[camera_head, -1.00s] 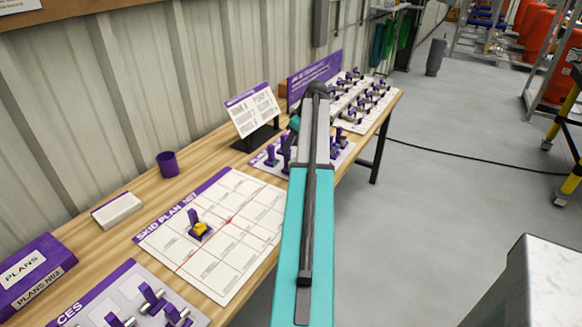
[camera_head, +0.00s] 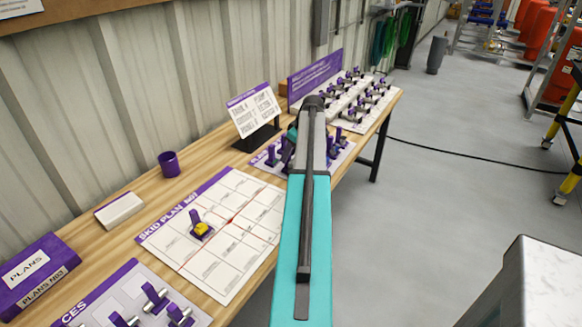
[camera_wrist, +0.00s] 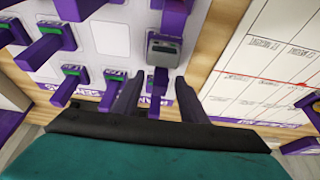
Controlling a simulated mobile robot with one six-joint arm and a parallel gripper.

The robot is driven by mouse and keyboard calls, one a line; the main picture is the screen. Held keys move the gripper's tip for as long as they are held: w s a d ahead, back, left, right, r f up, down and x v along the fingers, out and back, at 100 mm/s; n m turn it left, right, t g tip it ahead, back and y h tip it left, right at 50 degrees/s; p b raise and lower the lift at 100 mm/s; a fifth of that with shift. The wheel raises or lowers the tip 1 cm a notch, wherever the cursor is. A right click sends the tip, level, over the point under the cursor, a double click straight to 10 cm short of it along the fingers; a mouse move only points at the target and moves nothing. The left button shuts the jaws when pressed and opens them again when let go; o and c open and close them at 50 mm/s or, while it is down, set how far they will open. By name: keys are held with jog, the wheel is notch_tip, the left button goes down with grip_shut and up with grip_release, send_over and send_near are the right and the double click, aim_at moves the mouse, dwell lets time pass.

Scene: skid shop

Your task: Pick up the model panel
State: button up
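A small purple model with a grey box-like face (camera_wrist: 164,50), which looks like the model panel, stands at the edge of a white display board (camera_wrist: 112,40) in the wrist view. My gripper (camera_wrist: 158,97) is open, its two dark fingers apart on either side of the model's lower purple part. I see gaps between the model and both fingers. In the head view my arm partly hides the purple models (camera_head: 271,156) on this board, and the fingertips cannot be made out there.
Several purple models with green plates (camera_wrist: 72,72) stand close to the left of my fingers. A white plan sheet (camera_head: 232,240) with one purple-and-yellow model (camera_head: 201,229) lies on the bench nearby. A tilted sign (camera_head: 254,112) stands behind. Open floor (camera_head: 440,190) is at the right.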

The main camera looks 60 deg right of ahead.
grip_shut()
jog(key=shift+r, duration=0.15)
dwell(0.4)
jog(key=shift+r+b, duration=1.1)
jog(key=shift+r, duration=3.8)
jog(key=shift+w, duration=0.1)
